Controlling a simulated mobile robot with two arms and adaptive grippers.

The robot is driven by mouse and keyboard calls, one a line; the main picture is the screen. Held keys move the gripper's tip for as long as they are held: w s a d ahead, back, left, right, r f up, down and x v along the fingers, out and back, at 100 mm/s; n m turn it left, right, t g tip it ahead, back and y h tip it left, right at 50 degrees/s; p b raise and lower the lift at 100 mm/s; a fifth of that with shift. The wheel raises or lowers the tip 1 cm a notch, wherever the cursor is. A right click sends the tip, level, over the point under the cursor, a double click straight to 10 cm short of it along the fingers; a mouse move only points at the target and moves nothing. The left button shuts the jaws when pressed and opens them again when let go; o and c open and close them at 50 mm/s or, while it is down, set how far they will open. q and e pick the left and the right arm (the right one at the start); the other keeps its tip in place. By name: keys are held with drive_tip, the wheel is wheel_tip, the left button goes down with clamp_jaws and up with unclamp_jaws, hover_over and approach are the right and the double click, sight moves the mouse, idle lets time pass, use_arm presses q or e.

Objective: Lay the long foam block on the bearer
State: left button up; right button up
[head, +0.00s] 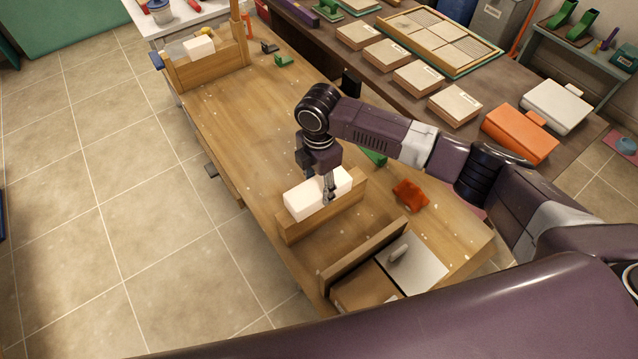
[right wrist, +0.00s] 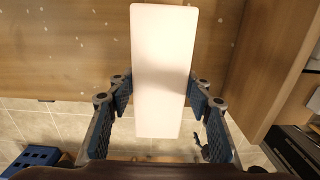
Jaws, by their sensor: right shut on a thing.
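A long white foam block (head: 303,201) is held between the fingers of my right gripper (head: 328,190), near the middle of the wooden bench. In the right wrist view the block (right wrist: 164,60) runs lengthwise between the two fingers (right wrist: 161,92), which close on its sides. In the head view the block overlaps a low wooden bar (head: 322,218), which looks like the bearer. I cannot tell whether the block touches the bar or hangs just above it. My left gripper is not in view.
A second wooden bar (head: 352,256) stands toward the front of the bench, beside a pale plate (head: 425,268). An orange-red piece (head: 410,194) lies to the right. A wooden tray (head: 212,67) with a smaller white block (head: 199,47) stands at the far end. The bench between is mostly clear.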

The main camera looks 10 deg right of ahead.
drive_tip(key=shift+f, duration=0.3)
drive_tip(key=o, duration=1)
drive_tip(key=shift+c, duration=0.2)
drive_tip(key=shift+r, duration=0.15)
wheel_tip(320, 180, up, 12)
